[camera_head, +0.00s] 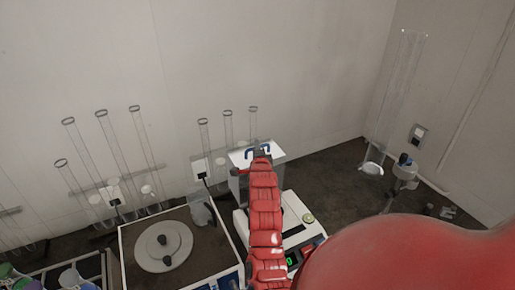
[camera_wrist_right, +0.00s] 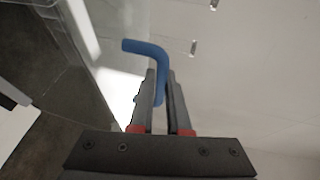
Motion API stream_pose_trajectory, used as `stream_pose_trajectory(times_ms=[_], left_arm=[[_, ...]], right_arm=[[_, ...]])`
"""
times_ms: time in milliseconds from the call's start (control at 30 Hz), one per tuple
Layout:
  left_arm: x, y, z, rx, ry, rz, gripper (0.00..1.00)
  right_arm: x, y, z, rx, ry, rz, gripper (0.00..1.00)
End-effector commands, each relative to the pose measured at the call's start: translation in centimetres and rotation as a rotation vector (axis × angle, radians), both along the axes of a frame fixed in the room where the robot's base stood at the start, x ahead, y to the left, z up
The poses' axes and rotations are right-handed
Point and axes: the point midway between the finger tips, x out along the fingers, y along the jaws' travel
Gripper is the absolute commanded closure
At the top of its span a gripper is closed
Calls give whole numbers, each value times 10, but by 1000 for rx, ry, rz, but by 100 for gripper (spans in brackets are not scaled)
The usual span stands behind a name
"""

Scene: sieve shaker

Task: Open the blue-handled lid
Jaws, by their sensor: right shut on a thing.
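The white lid (camera_head: 277,157) with the blue handle (camera_head: 267,148) is on the clear-sided chamber of a white instrument (camera_head: 298,212) in the middle of the head view. My right gripper (camera_head: 261,157) is at the lid, shut on the blue handle. In the right wrist view the bent blue handle (camera_wrist_right: 148,49) passes between the two dark fingers (camera_wrist_right: 160,88), its bend sticking out beyond them. My arm hides much of the lid and chamber, so I cannot tell how far the lid is open. My left gripper is out of view.
A tray with a round grey disc (camera_head: 163,247) and dark knobs stands left of the instrument. Several clear tubes (camera_head: 118,150) stand along the back wall. A tall clear column (camera_head: 399,85) stands at the right corner. Dark counter (camera_head: 338,190) is clear right of the instrument.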

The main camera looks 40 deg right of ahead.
Motion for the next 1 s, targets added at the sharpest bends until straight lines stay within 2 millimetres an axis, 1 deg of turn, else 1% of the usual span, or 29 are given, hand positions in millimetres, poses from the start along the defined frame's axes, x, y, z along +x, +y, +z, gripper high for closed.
stream_pose_trajectory(times_ms=[867, 933, 1000], left_arm=[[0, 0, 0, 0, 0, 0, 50], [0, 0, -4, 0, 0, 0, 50], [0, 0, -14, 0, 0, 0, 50]], right_arm=[[0, 1, -1, 2, 1, 1, 100], [-1, 1, -3, 1, -4, 2, 100], [-4, 3, -7, -3, -20, 2, 100]])
